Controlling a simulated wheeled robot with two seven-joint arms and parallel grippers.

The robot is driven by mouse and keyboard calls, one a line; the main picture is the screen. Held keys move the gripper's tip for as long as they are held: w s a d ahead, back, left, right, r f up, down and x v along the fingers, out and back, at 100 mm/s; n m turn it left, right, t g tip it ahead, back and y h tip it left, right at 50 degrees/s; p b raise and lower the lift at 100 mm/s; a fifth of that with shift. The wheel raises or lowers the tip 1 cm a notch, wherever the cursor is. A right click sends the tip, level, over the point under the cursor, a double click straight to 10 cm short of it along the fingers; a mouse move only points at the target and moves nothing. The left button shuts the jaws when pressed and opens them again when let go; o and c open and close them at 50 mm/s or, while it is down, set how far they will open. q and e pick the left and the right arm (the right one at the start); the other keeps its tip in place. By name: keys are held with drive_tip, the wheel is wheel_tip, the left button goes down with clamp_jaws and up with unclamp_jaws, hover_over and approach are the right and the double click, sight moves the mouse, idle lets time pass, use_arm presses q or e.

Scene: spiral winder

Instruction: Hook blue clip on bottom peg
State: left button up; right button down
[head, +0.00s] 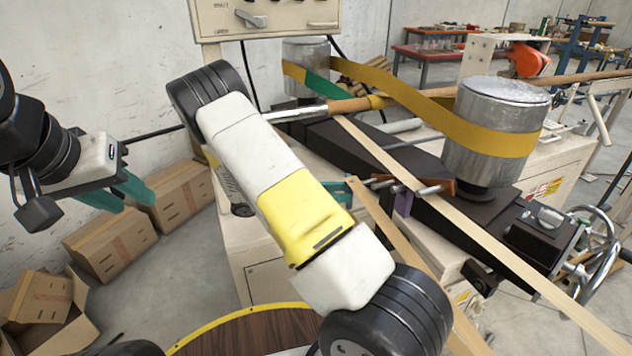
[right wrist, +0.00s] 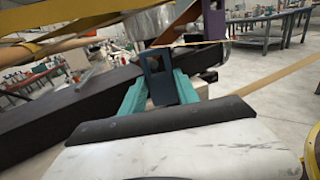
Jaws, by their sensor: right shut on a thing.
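The dark blue clip (right wrist: 160,82), a block with an opening, stands between the teal fingers of my right gripper (right wrist: 160,92), which is shut on it. The brown bracket (right wrist: 180,24) is just beyond the clip in the right wrist view. In the head view the bracket (head: 440,187) carries light metal pegs (head: 430,190), and a purple-blue piece (head: 403,204) shows just below it, probably the clip. My right arm partly hides its gripper there. I cannot tell whether the clip touches the bottom peg. My left gripper (head: 120,196) is open and empty at far left.
A dark machine beam (head: 465,220) runs beside the bracket. A metal drum (head: 500,105) with a yellow band stands behind it. Pale strips (head: 480,235) cross in front. Cardboard boxes (head: 110,243) lie at lower left.

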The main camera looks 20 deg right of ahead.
drive_tip(key=shift+w+d+f, duration=0.15)
drive_tip(key=shift+d, duration=2.2)
drive_tip(key=shift+w+d+f, duration=0.1)
drive_tip(key=shift+d+f, duration=0.25)
drive_tip(key=shift+d, duration=0.3)
drive_tip(key=c, duration=0.8)
unclamp_jaws()
